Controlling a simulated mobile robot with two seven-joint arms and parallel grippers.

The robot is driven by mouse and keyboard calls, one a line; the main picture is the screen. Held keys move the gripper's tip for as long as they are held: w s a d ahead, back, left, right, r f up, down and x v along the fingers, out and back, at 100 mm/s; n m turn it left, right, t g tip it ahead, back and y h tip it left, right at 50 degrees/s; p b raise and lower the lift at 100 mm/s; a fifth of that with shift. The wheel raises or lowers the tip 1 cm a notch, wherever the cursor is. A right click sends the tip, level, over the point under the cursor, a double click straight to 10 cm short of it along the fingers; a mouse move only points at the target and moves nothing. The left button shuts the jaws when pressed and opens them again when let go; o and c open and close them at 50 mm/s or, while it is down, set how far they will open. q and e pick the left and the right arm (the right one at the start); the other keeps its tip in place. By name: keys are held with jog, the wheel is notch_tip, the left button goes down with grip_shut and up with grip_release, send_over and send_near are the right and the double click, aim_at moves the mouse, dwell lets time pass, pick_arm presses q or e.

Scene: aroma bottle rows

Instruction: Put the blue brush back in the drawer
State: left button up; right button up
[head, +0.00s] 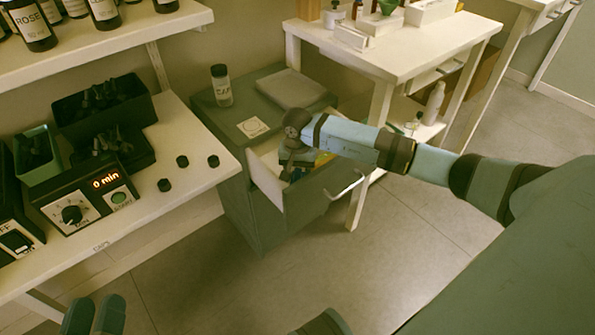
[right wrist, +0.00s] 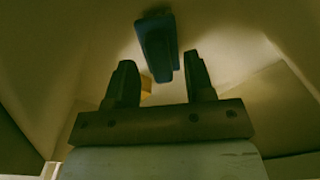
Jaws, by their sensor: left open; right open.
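The drawer (head: 265,183) of the grey-green cabinet (head: 243,205) is pulled open. My right gripper (head: 291,174) reaches down into it from above, its fingers partly hidden by the drawer front. In the right wrist view my right gripper (right wrist: 161,82) is open, with a gap between its two fingers. A blue elongated object (right wrist: 157,45), which looks like the blue brush, lies just beyond the fingertips and is not gripped. Dim pale drawer walls surround it. My left gripper (head: 95,316) is open and empty at the bottom left of the head view, over the floor.
A dark-capped bottle (head: 221,86), a grey slab (head: 291,88) and a white label (head: 252,127) are on the cabinet top. The left bench holds a timer box (head: 84,200), dark bins and loose black caps. A white table (head: 400,48) stands behind my right arm. The front floor is clear.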

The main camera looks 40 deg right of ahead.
aim_at(298, 174)
pick_arm(q)
jog(key=shift+t, duration=0.9)
jog(key=shift+s+a+r+p, duration=0.15)
jog(key=shift+r+p, duration=0.65)
jog(key=shift+r, duration=0.35)
jog(key=shift+s+a+r+p, duration=0.15)
jog(key=shift+r+p, duration=0.6)
jog(key=shift+r, duration=0.4)
pick_arm(e)
notch_tip(298, 174, up, 11)
